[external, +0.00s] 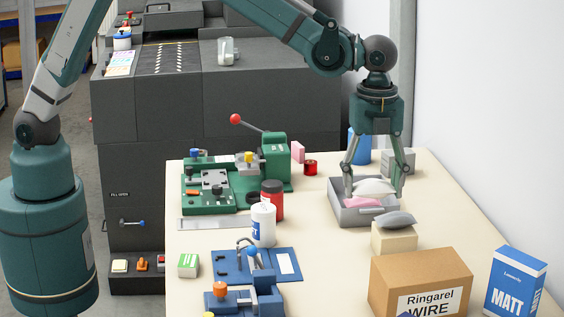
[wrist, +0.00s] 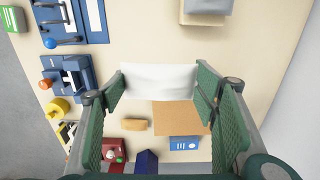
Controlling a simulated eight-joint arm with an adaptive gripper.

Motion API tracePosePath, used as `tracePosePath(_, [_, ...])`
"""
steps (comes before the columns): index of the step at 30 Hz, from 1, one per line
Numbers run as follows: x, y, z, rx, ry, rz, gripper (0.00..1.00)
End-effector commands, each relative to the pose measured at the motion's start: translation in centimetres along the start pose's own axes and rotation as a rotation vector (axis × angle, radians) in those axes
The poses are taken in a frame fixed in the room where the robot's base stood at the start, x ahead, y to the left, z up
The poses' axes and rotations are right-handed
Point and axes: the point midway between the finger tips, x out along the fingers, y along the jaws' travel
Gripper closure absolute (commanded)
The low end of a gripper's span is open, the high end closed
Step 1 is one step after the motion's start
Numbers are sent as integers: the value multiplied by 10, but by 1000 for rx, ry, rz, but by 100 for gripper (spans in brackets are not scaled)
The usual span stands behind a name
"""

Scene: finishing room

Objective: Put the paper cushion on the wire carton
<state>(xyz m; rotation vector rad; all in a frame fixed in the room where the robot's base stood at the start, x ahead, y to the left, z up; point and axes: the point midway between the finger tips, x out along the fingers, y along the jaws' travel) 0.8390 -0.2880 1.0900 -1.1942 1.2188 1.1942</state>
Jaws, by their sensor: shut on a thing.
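The white paper cushion (external: 375,187) is pinched between the fingertips of my gripper (external: 376,183). In the wrist view the cushion (wrist: 158,80) spans the gap between the two green fingers (wrist: 160,85). The wire carton (external: 420,283) is a brown cardboard box labelled "Ringarel WIRE", closed on top, at the front right of the table. In the wrist view the carton (wrist: 182,118) shows just below the cushion, with its far edge partly hidden. The cushion appears held in the air, apart from the carton. In the external view it overlaps the grey tray.
A grey tray (external: 371,219) with a pink item stands behind. A beige block (external: 394,241) with a grey cushion (external: 396,219) on it stands between tray and carton. A blue-and-white MATT box (external: 515,284) is right of the carton. Blue fixtures (external: 258,265) stand left.

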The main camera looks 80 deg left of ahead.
Motion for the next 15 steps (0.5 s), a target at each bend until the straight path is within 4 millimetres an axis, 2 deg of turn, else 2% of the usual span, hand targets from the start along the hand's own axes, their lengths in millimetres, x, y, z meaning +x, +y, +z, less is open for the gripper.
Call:
tracePosePath(1, [-3, -8, -13, 1, 0, 0, 47])
tracePosePath(6, [-6, -32, -50, -3, 0, 0, 47])
tracePosePath(15, [-8, -66, -116, -13, 0, 0, 47])
